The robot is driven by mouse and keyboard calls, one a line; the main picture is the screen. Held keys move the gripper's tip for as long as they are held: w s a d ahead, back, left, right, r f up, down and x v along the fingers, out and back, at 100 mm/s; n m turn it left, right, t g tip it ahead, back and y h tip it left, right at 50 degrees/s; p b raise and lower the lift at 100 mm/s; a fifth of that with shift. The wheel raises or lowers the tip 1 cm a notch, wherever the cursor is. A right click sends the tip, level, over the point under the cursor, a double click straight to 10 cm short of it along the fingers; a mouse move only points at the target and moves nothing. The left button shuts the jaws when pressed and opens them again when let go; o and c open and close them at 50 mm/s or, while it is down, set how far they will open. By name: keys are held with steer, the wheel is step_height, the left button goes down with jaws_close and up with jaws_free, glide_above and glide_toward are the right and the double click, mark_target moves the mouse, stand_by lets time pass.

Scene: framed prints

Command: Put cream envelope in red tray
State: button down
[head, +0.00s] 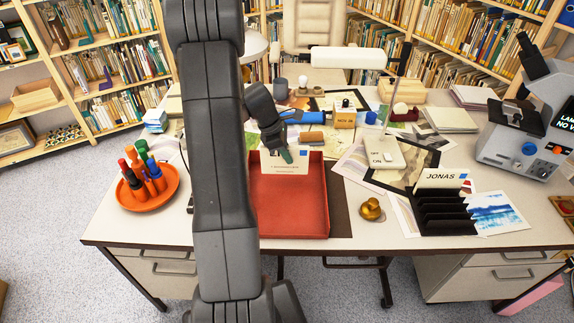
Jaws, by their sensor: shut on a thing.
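A cream envelope (272,162) with a blue stamp and some small print stands upright over the back part of the red tray (290,215). My gripper (286,153) is shut on the envelope's top edge from above. I cannot tell whether the envelope's lower edge touches the tray floor. The tray lies near the desk's front edge and its visible floor is bare. My arm hides the tray's left side.
A black sorter (450,215) holding a JONAS envelope stands at the right, beside a small brass figure (371,209). An orange dish (150,195) of markers is at the left. A lamp (386,150) and a microscope (525,125) stand at the back right.

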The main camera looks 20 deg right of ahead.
mark_target(293, 173)
steer(key=shift+f, duration=1.95)
steer(key=shift+f, duration=0.15)
steer(key=c, duration=1.4)
jaws_free()
steer(key=shift+r, duration=0.25)
steer(key=v, duration=1.1)
steer(key=shift+a+r, duration=0.2)
steer(key=shift+r, duration=0.15)
